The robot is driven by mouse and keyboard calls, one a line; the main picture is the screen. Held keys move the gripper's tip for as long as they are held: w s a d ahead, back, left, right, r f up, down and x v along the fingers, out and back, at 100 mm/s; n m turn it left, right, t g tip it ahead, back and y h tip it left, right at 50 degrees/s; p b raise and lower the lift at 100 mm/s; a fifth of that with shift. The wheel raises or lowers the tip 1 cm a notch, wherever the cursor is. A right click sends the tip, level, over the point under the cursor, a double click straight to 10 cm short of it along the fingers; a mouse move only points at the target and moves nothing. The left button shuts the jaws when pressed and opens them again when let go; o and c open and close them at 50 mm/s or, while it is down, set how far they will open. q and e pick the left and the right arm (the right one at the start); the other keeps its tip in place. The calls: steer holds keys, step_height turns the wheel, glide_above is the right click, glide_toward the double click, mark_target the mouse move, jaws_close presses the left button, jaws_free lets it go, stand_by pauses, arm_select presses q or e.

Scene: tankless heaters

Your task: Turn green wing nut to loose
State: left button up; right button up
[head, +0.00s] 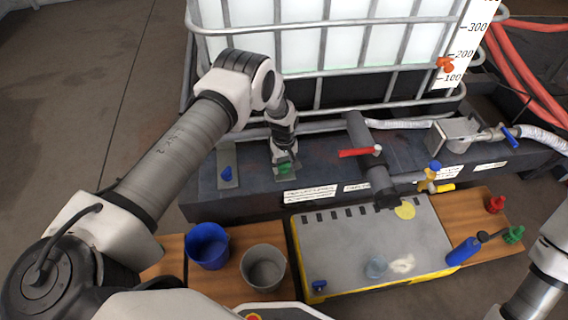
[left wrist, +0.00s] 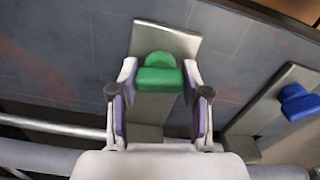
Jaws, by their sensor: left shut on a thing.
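The green wing nut (head: 284,168) is on a grey metal bracket on the dark ledge in front of the white tank. It also shows in the left wrist view (left wrist: 159,75), upper middle, in front of the grey plate (left wrist: 165,38). My left gripper (head: 285,160) reaches it from above in the head view. In the left wrist view its fingers (left wrist: 159,88) stand one on each side of the green wing nut, shut on it. My right arm shows only in part at the lower right of the head view; its gripper is out of view.
A blue wing nut (head: 226,174) sits on a bracket (head: 228,153) to the left. A red-handled valve (head: 358,153) and pipe are to the right. Below are a blue bucket (head: 208,246), a grey bucket (head: 263,268) and a yellow-edged grey tray (head: 340,240) with small items.

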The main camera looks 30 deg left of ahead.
mark_target(284, 162)
arm_select(q)
steer(key=n, duration=0.5)
steer(key=shift+n, duration=0.4)
stand_by(0.3)
steer(key=o, duration=1.2)
steer(key=shift+c, duration=0.2)
step_height(284, 162, up, 12)
